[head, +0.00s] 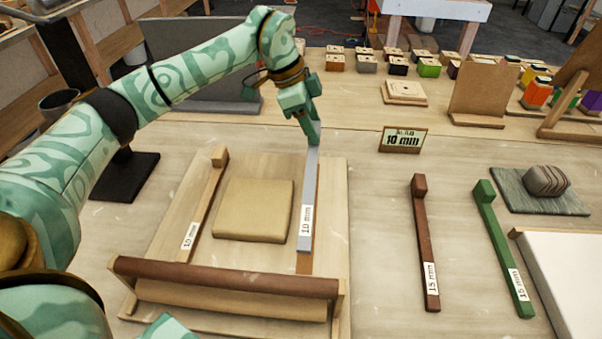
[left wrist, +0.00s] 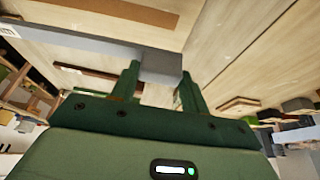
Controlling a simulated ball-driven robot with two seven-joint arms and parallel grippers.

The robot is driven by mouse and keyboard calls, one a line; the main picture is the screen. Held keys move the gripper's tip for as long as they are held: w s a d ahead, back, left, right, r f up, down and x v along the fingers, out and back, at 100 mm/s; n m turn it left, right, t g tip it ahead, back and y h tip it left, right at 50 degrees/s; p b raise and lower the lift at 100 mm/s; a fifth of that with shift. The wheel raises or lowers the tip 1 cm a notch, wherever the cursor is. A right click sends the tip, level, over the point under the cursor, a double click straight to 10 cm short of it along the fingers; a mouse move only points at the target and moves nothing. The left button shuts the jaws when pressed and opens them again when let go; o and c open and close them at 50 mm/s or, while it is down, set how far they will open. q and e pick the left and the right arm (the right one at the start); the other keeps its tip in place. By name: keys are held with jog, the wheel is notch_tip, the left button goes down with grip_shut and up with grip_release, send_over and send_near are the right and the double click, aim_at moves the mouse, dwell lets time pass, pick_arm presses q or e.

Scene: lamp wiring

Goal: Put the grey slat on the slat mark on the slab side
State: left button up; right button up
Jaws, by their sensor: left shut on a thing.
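The grey slat (head: 309,185), with a 10 mm label, points lengthwise toward the near side in the head view. My left gripper (head: 314,138) is shut on its far end; the slat's end block (left wrist: 160,66) sits between the fingers in the left wrist view. A brown strip (head: 304,263), apparently the slat mark, shows past the slat's near end and along its right edge. It also shows in the left wrist view (left wrist: 125,12), apart from the slat. The slat seems a little above the board. The tan slab (head: 253,210) lies left of it. My right gripper is out of view.
A wooden 10 mm slat (head: 205,200) lies left of the slab on the board (head: 165,262). A brown roller (head: 225,278) crosses the near side. Brown (head: 424,240) and green (head: 503,245) 15 mm slats lie right. A 10 mm sign (head: 403,139) stands behind.

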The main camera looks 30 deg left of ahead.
aim_at(310, 151)
pick_arm(q)
notch_tip(310, 151, down, 8)
jog(key=shift+f+b, duration=0.2)
jog(key=shift+b, duration=0.95)
jog(key=shift+r, duration=0.1)
jog(key=o, duration=1)
jog(key=shift+o, duration=0.2)
jog(key=shift+r, duration=0.2)
jog(key=p+v, duration=0.3)
jog(key=v, duration=0.8)
jog(key=shift+r+p, duration=0.3)
jog(key=shift+p, duration=0.1)
